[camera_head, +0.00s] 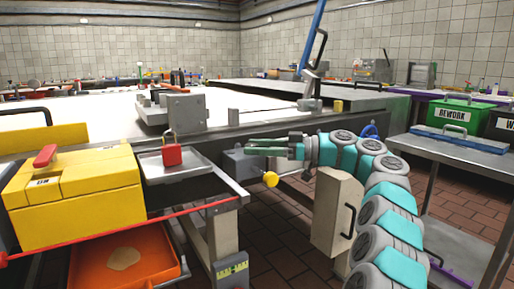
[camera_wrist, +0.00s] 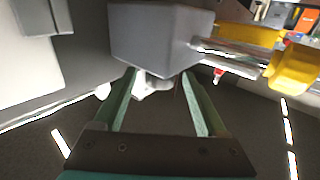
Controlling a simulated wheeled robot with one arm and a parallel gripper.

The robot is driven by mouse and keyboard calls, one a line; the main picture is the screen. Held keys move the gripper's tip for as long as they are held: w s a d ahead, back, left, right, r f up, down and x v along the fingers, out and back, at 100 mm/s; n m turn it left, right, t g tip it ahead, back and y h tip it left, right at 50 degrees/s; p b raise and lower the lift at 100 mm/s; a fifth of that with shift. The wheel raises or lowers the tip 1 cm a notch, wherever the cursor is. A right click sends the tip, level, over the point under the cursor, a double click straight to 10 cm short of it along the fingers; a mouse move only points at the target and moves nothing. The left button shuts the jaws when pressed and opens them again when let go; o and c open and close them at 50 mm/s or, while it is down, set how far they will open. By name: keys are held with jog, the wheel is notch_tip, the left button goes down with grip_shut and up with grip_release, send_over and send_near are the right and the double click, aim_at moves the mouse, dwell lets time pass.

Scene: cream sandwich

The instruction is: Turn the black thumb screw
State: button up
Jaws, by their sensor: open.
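My gripper (camera_head: 250,147) reaches left toward a grey block (camera_head: 238,163) at the edge of the long table. The wrist view shows my gripper (camera_wrist: 158,78) open, with its two green fingers apart. The grey block (camera_wrist: 162,32) is just beyond the fingertips there. A small pale, rounded part (camera_wrist: 158,84) shows under the block, between the fingers. I cannot tell whether it is the thumb screw, and I see no clearly black screw. A yellow knob (camera_head: 270,179) sits at the block's lower right in the head view.
A metal tray with a red padlock (camera_head: 171,154) and a yellow box (camera_head: 75,199) stand at the left, above an orange bin (camera_head: 150,240).

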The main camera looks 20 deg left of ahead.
jog(key=shift+d, duration=0.1)
jog(key=w+d, duration=0.1)
jog(key=d, duration=0.6)
jog(key=shift+w+d, duration=0.2)
jog(key=shift+w, duration=0.05)
